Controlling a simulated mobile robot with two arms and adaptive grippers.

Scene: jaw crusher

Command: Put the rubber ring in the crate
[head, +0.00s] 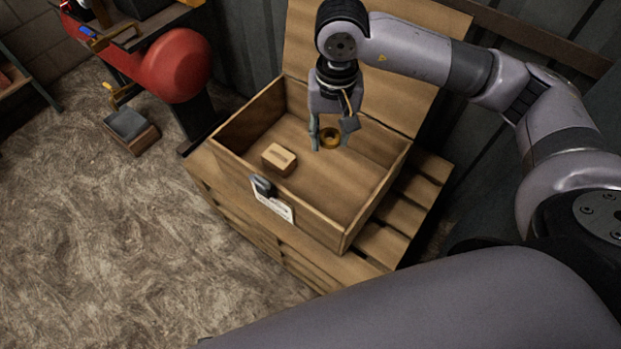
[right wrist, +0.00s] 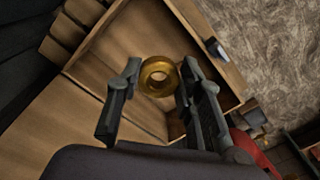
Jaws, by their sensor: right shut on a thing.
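The rubber ring (head: 331,138) is brownish-gold and sits between the fingertips of my right gripper (head: 331,134). In the right wrist view, the ring (right wrist: 160,76) shows with its hole facing the camera, between the two finger ends of the right gripper (right wrist: 160,72). The gripper is shut on it. The open wooden crate (head: 318,222) is below, and the ring appears over its inside, toward the back. I cannot tell exactly how high the ring is above the crate floor. My left gripper is not in view.
A small wooden block (head: 279,158) lies in the crate's left part. The lid (head: 420,75) stands raised behind the crate. The crate rests on a slatted wooden pallet (head: 408,210). A red machine (head: 180,66) stands at the upper left. Much of the crate floor is bare.

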